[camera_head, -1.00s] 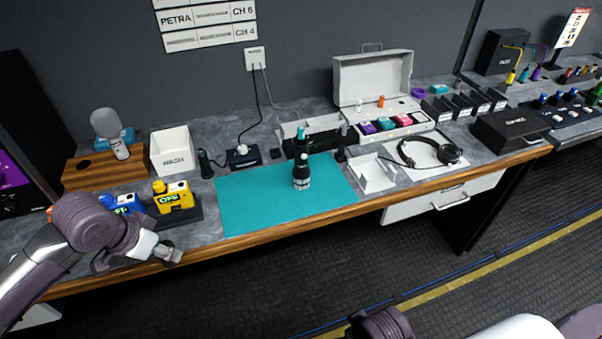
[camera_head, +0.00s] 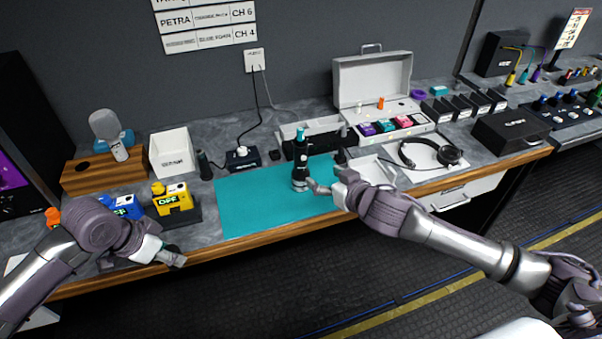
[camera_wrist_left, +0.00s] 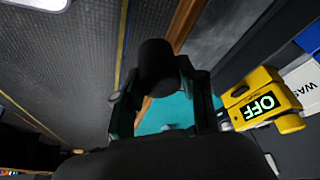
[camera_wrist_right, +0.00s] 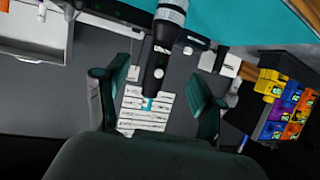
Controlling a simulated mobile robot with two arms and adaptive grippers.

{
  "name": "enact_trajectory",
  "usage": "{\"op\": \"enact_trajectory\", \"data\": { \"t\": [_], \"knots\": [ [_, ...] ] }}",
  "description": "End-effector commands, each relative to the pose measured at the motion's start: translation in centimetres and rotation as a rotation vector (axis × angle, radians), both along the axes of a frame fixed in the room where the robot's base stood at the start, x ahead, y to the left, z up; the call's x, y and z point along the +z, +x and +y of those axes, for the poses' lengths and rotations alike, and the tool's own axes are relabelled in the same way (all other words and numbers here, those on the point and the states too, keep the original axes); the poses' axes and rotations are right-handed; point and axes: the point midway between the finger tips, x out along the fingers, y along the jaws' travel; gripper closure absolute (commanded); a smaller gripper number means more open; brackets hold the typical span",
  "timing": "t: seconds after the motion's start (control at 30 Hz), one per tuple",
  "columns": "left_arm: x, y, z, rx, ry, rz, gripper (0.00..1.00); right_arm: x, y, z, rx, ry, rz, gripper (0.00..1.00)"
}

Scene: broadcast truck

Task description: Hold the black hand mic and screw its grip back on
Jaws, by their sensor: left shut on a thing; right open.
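The black hand mic (camera_head: 299,168) stands upright on the teal mat (camera_head: 245,205), silver head down and teal tip up. The right wrist view shows its black body (camera_wrist_right: 160,55) between the spread fingers of my right gripper (camera_wrist_right: 150,88), not clasped. In the head view my right gripper (camera_head: 318,187) is open right beside the mic's lower part. My left gripper (camera_head: 174,259) is over the desk's front edge, shut on a dark cylindrical part, which looks like the grip (camera_wrist_left: 157,65) in the left wrist view. That part is hard to make out in the head view.
Yellow (camera_head: 173,198) and blue (camera_head: 122,206) packs marked OFF stand behind my left gripper. An open white case (camera_head: 372,80) stands at the back. The mat's left half is clear.

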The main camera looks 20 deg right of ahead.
Motion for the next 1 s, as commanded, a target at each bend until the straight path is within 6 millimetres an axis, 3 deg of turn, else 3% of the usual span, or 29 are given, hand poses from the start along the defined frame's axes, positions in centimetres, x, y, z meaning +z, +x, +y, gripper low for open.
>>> {"op": "enact_trajectory", "data": {
  "t": [0.3,0.7,1.0],
  "knots": [
    [0.1,0.0,0.0,0.000,0.000,0.000,0.83,-0.1,0.2,0.1,-0.001,0.002,0.000,0.32],
    [1.5,0.0,0.0,0.001,0.000,0.000,0.83,-2.2,5.6,1.4,-0.002,0.002,-0.001,0.32],
    [1.5,0.0,0.0,0.000,0.000,0.000,0.83,-2.6,6.1,1.5,0.000,0.001,0.001,0.32]
  ]
}}
